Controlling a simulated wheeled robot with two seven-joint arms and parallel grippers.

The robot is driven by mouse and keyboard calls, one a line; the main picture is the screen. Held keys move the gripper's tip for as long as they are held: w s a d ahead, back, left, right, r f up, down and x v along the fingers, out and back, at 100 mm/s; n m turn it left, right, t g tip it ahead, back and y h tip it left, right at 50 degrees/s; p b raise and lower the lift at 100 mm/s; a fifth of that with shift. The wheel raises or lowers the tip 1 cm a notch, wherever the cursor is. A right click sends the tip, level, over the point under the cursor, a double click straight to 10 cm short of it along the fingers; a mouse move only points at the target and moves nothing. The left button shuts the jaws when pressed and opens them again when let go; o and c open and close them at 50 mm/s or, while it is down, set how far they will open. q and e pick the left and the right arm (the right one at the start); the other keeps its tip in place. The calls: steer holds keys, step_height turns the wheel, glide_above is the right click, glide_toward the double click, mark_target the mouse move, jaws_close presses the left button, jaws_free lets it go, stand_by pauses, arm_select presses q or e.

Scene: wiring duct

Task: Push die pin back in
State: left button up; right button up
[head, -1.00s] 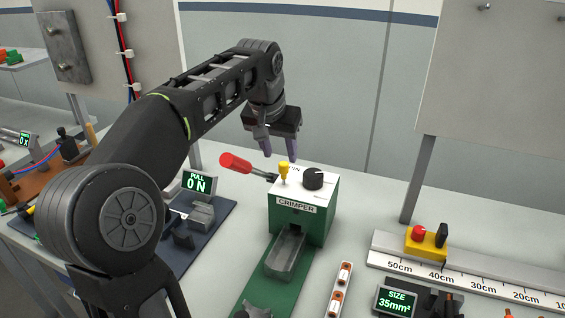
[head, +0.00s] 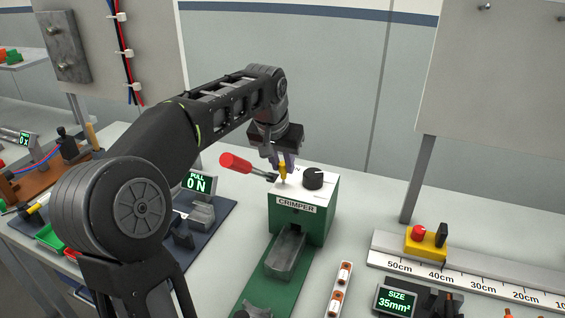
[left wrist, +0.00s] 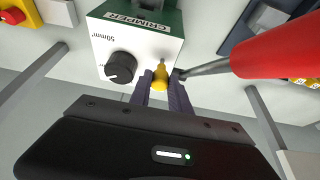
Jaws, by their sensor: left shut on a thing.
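The crimper (head: 305,222) is a green box with a white top, a black dial (head: 313,179) and a green base. The yellow die pin (head: 283,165) stands on its top, left of the dial; it also shows in the left wrist view (left wrist: 160,78). My left gripper (head: 277,162) reaches down over the crimper top, its purple fingers at the pin. In the left wrist view the fingers (left wrist: 163,92) are on either side of the yellow pin, shut on it. How deep the pin sits is hidden. My right gripper is not in view.
A red-handled tool (head: 236,163) sticks out left of the crimper, close beside the left fingers. A pull tester display (head: 196,182) stands to the left. A ruler rail (head: 455,276) with a yellow stop block and a size display (head: 397,301) lie to the right.

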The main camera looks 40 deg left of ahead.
arm_select(q)
jaws_close()
stand_by(0.8)
steer(key=shift+f, duration=0.1)
